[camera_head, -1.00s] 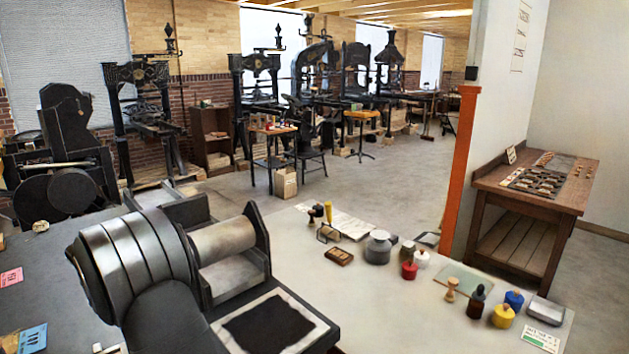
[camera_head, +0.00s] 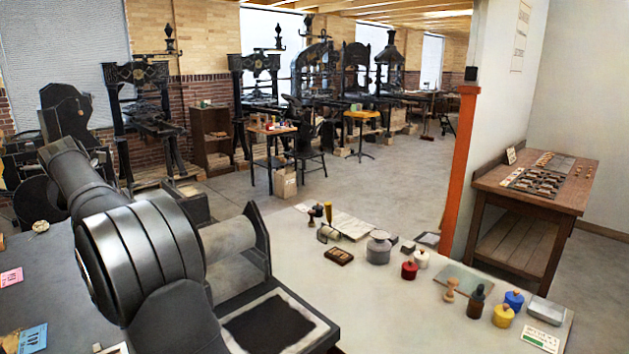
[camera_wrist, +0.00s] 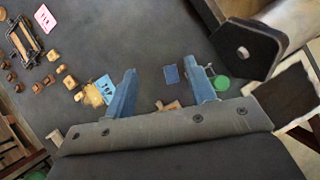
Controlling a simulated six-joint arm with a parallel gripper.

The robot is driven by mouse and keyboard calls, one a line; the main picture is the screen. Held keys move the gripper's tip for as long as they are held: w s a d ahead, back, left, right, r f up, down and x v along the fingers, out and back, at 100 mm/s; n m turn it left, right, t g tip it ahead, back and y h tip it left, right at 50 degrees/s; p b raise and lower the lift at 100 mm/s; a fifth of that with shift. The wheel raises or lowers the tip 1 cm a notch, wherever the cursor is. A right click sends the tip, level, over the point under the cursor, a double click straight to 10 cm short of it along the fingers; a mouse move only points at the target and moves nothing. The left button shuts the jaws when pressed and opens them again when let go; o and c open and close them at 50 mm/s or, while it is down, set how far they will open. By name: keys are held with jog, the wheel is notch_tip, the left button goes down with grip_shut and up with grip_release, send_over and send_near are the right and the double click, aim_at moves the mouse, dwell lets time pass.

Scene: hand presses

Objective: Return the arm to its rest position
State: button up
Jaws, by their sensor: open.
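My gripper (camera_wrist: 163,92) shows in the wrist view with its two blue fingers spread apart and nothing held between them. It is above the dark grey table top (camera_wrist: 130,45). In the head view my arm rises at the left front, and the gripper itself is hidden or out of that view.
A press with a roller (camera_head: 228,238) and a black inked plate (camera_head: 268,325) stands beside my arm. Ink jars, including a red jar (camera_head: 409,270) and a yellow jar (camera_head: 503,316), stand on the table at right. In the wrist view, several small wooden pieces, a pink card (camera_wrist: 44,18), a blue card (camera_wrist: 101,88) and a green round thing (camera_wrist: 221,83) lie near the gripper.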

jog(key=w+d+m, duration=0.1)
jog(key=w+d, duration=0.2)
jog(key=d, duration=0.1)
jog(key=w+d+m+h, duration=0.1)
jog(key=w+d, duration=0.2)
jog(key=d, duration=0.1)
jog(key=w+d+m, duration=0.1)
jog(key=w+d, duration=0.2)
jog(key=d, duration=0.1)
jog(key=shift+w+d+f+h, duration=0.1)
jog(key=shift+w+d+h, duration=0.15)
jog(key=shift+w+h, duration=0.15)
jog(key=w+d+m+h, duration=0.2)
jog(key=w+d+m, duration=0.2)
jog(key=d, duration=1)
jog(key=w, duration=0.2)
jog(key=shift+w+d, duration=0.2)
jog(key=shift+w, duration=0.1)
jog(key=shift+a+f, duration=0.1)
jog(key=shift+a, duration=0.05)
jog(key=s+a+n+y, duration=0.1)
jog(key=s+a+n, duration=0.1)
jog(key=s+a, duration=0.3)
jog(key=s+a+n+y, duration=0.1)
jog(key=s+a, duration=0.4)
jog(key=a, duration=0.9)
jog(key=shift+n+y, duration=0.3)
jog(key=shift+n, duration=0.6)
jog(key=shift+w+d, duration=0.1)
